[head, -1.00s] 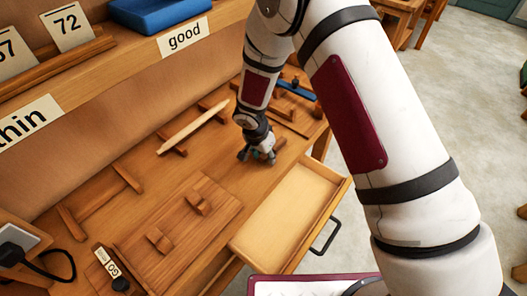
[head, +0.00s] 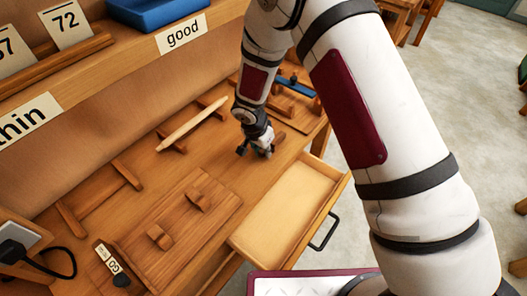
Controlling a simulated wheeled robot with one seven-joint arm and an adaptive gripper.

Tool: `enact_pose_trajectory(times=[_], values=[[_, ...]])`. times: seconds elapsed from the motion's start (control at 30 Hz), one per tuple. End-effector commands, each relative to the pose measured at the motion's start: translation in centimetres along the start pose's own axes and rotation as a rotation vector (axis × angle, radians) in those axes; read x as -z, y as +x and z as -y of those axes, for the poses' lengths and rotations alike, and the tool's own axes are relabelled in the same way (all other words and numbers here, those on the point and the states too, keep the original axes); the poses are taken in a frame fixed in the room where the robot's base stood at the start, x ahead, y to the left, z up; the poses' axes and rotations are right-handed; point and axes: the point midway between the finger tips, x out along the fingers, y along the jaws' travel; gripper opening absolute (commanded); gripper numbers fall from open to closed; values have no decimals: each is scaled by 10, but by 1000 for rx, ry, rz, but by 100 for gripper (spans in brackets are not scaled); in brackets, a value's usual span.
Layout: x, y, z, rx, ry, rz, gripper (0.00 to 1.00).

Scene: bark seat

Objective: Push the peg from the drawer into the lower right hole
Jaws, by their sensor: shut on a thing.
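The drawer (head: 287,205) is pulled open at the front right of the bench and looks empty. My gripper (head: 258,151) points down over the bench top behind the drawer. Its fingers are shut on a small brown wooden piece (head: 279,139), seemingly the peg, which shows just right of the fingers. The fingers hide part of it, and I cannot tell whether it touches the bench. A wooden board (head: 180,238) with two small upright blocks lies at the left front. I cannot make out the lower right hole in this view.
A pale tapered rod (head: 193,124) rests on wooden supports left of the gripper. A blue-topped fixture (head: 294,86) stands behind it. A shelf with a blue tray (head: 155,14) and a "good" label (head: 183,36) runs along the back. A GO switch (head: 109,260) is at front left.

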Motion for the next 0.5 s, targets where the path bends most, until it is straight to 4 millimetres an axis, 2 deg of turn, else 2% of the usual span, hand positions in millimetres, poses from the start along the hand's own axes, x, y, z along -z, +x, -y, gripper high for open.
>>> enact_pose_trajectory(times=[0.5], values=[[7,-28,0,1,1,0,0]])
